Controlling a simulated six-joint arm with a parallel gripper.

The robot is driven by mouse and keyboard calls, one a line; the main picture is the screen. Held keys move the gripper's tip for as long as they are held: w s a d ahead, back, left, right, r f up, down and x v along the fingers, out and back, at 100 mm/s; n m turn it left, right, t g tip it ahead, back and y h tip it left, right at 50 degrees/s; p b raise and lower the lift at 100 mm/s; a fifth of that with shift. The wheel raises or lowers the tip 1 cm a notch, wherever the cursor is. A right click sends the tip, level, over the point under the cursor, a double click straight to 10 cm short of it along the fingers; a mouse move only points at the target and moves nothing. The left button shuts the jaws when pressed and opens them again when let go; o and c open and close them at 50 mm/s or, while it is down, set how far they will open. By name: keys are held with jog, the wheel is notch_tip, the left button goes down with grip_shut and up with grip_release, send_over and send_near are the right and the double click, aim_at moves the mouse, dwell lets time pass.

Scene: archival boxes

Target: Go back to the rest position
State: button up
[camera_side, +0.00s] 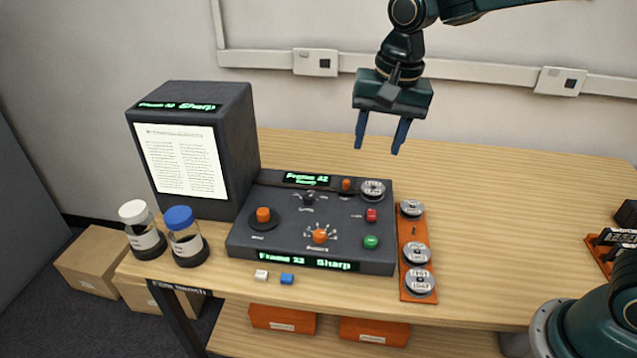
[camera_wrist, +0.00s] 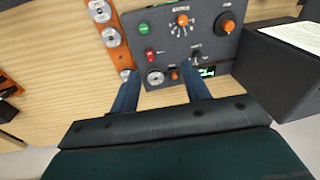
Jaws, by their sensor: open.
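My gripper (camera_side: 378,136) is raised in the air above the back part of the table, with its two blue fingers apart and nothing between them. It points downward in the side view. In the wrist view my gripper (camera_wrist: 160,92) shows both fingers apart, with the table and the edge of the control panel beyond them. The dark control panel (camera_side: 335,215) sits below and to the left of the gripper in the side view.
A dark reader box (camera_side: 240,140) with a lit page stands left of the panel. Two jars, white-capped (camera_side: 133,212) and blue-capped (camera_side: 179,218), stand at the left edge. An orange strip (camera_side: 407,290) holds round reels.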

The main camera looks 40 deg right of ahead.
jog(key=s+d+r+n+t, duration=0.1)
jog(key=s+d+n, duration=0.3)
jog(key=s, duration=0.7)
jog(key=s+d+r+n+t, duration=0.1)
jog(key=s+d+n, duration=0.3)
jog(key=s, duration=0.7)
jog(key=shift+s+d+r+t, duration=0.35)
jog(key=shift+d+t, duration=0.2)
jog(key=shift+t, duration=0.35)
jog(key=shift+c, duration=0.2)
